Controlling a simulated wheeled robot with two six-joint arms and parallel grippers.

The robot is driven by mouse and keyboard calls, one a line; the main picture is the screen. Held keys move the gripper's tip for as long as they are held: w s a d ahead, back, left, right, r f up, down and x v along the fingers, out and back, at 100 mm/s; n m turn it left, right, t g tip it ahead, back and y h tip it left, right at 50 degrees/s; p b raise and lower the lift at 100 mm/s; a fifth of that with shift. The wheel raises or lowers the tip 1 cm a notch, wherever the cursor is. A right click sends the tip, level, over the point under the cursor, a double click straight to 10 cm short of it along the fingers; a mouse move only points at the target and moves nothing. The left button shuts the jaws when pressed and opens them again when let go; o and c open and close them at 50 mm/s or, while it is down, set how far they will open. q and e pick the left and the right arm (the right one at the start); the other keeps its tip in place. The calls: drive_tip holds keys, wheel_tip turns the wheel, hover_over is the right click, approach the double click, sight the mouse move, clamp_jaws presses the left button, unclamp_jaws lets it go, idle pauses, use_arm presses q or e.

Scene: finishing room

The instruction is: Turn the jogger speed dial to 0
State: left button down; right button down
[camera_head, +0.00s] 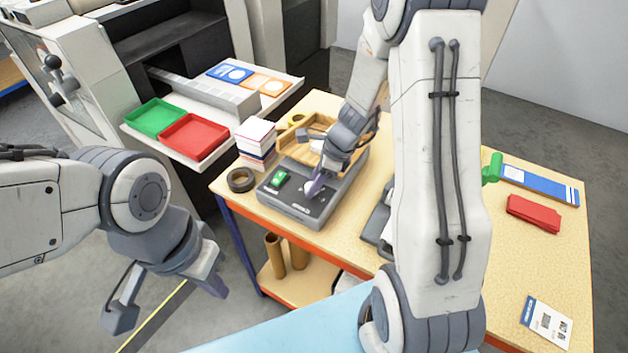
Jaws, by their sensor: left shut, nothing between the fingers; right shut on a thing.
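The jogger (290,209) is a grey machine with a wooden tray on top, standing at the left end of the table. Its dark front panel carries a green switch (279,178). My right gripper (315,187) reaches down to this panel, right of the switch, and is shut on the speed dial. The fingers cover the dial, so its pointer and setting cannot be read. My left gripper (217,288) is shut and empty, low in front of the table's left side, away from the jogger.
A paper stack (255,141) and a dark tape roll (241,180) stand left of the jogger. Green (156,117) and red (194,135) trays lie on a white shelf behind. My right arm hides the table's middle. A red item (533,213) and card (546,324) lie right.

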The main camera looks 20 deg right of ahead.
drive_tip(key=n+g+p, duration=0.1)
drive_tip(key=n, duration=0.1)
drive_tip(key=n+g+p, duration=0.1)
drive_tip(key=n, duration=0.2)
drive_tip(key=shift+w+r, duration=0.1)
drive_tip(key=shift+w, duration=0.1)
drive_tip(key=n+g, duration=0.1)
drive_tip(key=n, duration=0.1)
drive_tip(key=n+p, duration=0.1)
drive_tip(key=n, duration=0.2)
drive_tip(key=shift+w+g, duration=0.15)
drive_tip(key=shift+g, duration=0.25)
drive_tip(key=n, duration=0.2)
drive_tip(key=n+g+h, duration=0.1)
drive_tip(key=n, duration=0.2)
drive_tip(key=shift+w+a+g+p, duration=0.1)
drive_tip(key=shift+g+p, duration=0.2)
drive_tip(key=n+h, duration=0.1)
drive_tip(key=n, duration=0.2)
drive_tip(key=n+g+h, duration=0.1)
drive_tip(key=n, duration=0.2)
drive_tip(key=shift+a+n, duration=0.1)
drive_tip(key=shift+n, duration=0.3)
drive_tip(key=shift+c, duration=2.2)
unclamp_jaws()
drive_tip(key=shift+w, duration=0.1)
